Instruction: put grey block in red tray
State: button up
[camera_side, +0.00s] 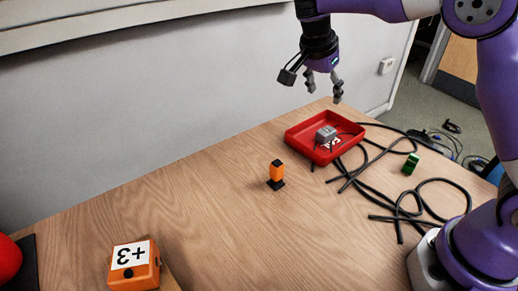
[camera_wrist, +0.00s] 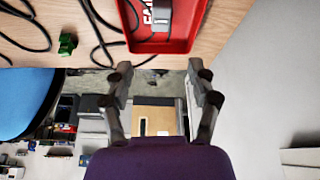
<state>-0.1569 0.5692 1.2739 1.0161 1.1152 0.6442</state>
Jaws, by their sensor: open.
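The grey block (camera_side: 325,134) lies inside the red tray (camera_side: 295,141) at the back of the table in the side view. In the wrist view the grey block (camera_wrist: 161,17) shows at the top, in the red tray (camera_wrist: 178,46). White lettering shows on the tray floor beside the block. My gripper (camera_side: 323,92) is above the tray, apart from the block, with its fingers spread and empty. In the wrist view the open fingers of my gripper (camera_wrist: 163,82) have nothing between them, and they point past the table edge.
Black cables (camera_side: 398,204) lie looped right of the tray, and some cross its near edge. A green block (camera_side: 411,163) lies among them. An orange-and-black piece (camera_side: 277,174) stands mid-table. An orange box (camera_side: 134,266) marked +3 is at the front left.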

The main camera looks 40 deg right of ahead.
jog(key=s+r+n+t+y, duration=0.1)
jog(key=s+r+n+t, duration=0.2)
jog(key=s+r+n, duration=0.35)
jog(key=s+a+f+n+t+y, duration=0.1)
jog(key=s+a+n, duration=0.2)
jog(key=s+n, duration=0.2)
jog(key=s+a+f+n+t+y, duration=0.1)
jog(key=s+a+f+n+y, duration=0.1)
jog(key=s+n, duration=0.3)
jog(key=shift+s+a+f, duration=0.3)
jog(key=shift+s+a, duration=0.1)
jog(key=shift+s, duration=0.15)
